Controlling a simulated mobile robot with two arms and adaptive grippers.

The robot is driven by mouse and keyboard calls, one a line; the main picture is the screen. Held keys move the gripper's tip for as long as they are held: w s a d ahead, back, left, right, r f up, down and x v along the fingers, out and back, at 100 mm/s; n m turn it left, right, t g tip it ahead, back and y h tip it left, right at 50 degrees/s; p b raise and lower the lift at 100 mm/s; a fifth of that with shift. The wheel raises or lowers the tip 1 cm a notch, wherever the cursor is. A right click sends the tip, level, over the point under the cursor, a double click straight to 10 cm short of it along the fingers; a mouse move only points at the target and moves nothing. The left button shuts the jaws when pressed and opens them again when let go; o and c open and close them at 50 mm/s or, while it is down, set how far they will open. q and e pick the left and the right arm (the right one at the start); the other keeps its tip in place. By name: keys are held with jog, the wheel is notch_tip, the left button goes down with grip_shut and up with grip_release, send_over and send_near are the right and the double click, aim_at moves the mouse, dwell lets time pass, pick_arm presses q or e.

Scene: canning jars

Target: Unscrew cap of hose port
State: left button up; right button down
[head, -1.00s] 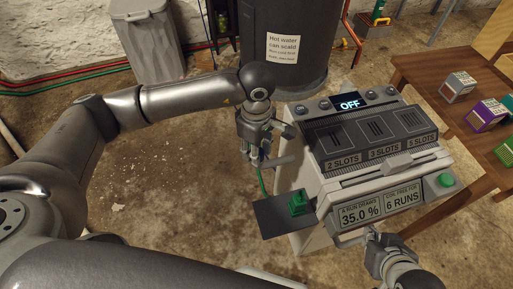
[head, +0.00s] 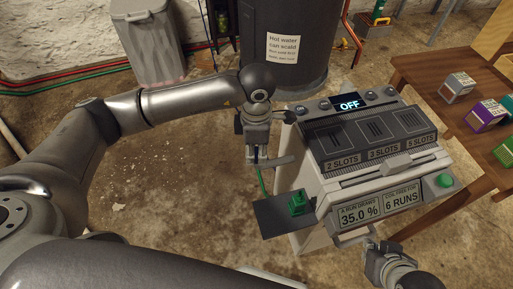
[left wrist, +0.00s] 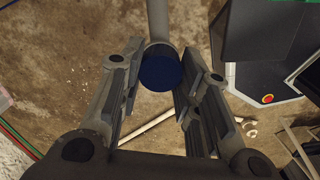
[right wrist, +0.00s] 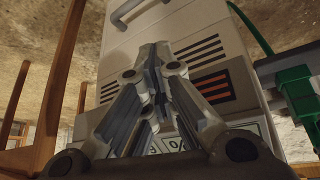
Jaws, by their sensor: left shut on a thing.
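The dark blue round cap (left wrist: 160,70) sits at the end of a grey pipe (left wrist: 157,20) in the left wrist view, which I take for the hose port. My left gripper (left wrist: 160,88) has a finger on each side of the cap and is shut on it. In the head view my left gripper (head: 258,158) points down beside the machine (head: 312,195), by a grey pipe piece (head: 282,161). The cap is hidden there. My right gripper (head: 371,246) is in front of the machine; its fingers meet, empty, in the right wrist view (right wrist: 156,50).
A green block (head: 297,203) sits on a dark side plate (head: 273,215), close below my left gripper, with a green hose (head: 263,182) near it. A wooden table (head: 440,75) with small boxes stands right. A dark tank (head: 290,45) stands behind.

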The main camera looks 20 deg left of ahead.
pick_arm(q)
jog(key=shift+n, duration=1.1)
pick_arm(e)
jog(key=shift+s+d+f+g, duration=0.15)
jog(key=shift+s+g, duration=0.1)
jog(key=shift+s, duration=0.15)
jog(key=shift+s+d+f+g, duration=0.1)
jog(key=shift+s+g, duration=0.15)
jog(key=shift+s, duration=0.1)
jog(key=shift+r, duration=0.1)
pick_arm(q)
jog(key=n+p, duration=0.1)
jog(key=n, duration=0.2)
jog(key=shift+n, duration=0.8)
pick_arm(e)
jog(key=shift+s+d+g+h, duration=0.15)
jog(key=shift+s+d+g, duration=0.15)
jog(key=shift+s, duration=0.45)
jog(key=shift+s+d+g+h, duration=0.15)
jog(key=shift+s+g, duration=0.25)
jog(key=shift+s, duration=0.3)
pick_arm(q)
jog(key=n+p, duration=0.1)
jog(key=n, duration=0.2)
jog(key=shift+n, duration=0.7)
pick_arm(e)
jog(key=shift+r, duration=0.55)
